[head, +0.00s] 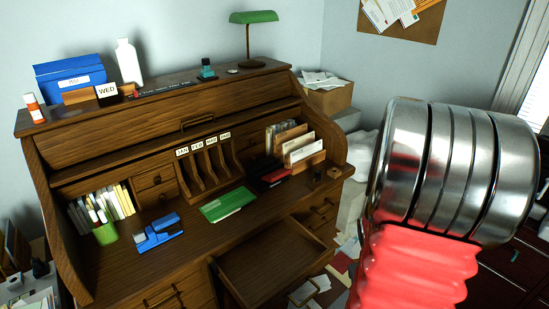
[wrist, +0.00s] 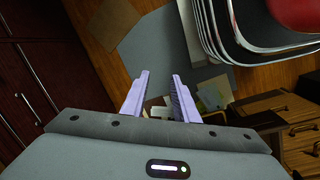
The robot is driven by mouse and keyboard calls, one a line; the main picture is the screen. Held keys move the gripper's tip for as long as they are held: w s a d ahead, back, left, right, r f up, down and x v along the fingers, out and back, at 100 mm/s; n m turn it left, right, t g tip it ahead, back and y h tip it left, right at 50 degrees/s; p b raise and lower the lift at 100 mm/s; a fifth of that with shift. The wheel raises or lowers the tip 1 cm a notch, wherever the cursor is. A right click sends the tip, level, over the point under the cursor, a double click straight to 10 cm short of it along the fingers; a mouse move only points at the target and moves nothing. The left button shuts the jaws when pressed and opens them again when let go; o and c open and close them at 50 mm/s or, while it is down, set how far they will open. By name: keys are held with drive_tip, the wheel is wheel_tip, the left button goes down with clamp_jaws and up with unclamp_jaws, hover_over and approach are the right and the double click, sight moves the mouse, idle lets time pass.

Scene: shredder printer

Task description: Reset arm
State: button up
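My gripper (wrist: 160,85) shows in the wrist view as two pale purple fingers. They stand apart with a gap between them and nothing held. Below the gap I see floor with scattered papers (wrist: 211,94).
A wooden roll-top desk (head: 106,131) stands at left and centre with an open, empty-looking drawer (head: 275,262). On it are a blue stapler (head: 158,232), a green folder (head: 226,204) and a green lamp (head: 253,17). A cardboard box (head: 328,98) sits behind, and papers litter the floor.

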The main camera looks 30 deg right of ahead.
drive_tip(key=w+a+r+n+t, duration=0.1)
drive_tip(key=w+a+r, duration=0.3)
drive_tip(key=a+r, duration=0.4)
drive_tip(key=w+a+r+n+t+y, duration=0.1)
drive_tip(key=w+a+r+t, duration=0.3)
drive_tip(key=a+r, duration=0.5)
drive_tip(key=w+a+r+n+t, duration=0.2)
drive_tip(key=a+r, duration=0.6)
drive_tip(key=a, duration=0.7)
drive_tip(key=shift+w+r+n+t, duration=0.25)
drive_tip(key=shift+w+n, duration=0.25)
drive_tip(key=shift+w, duration=0.5)
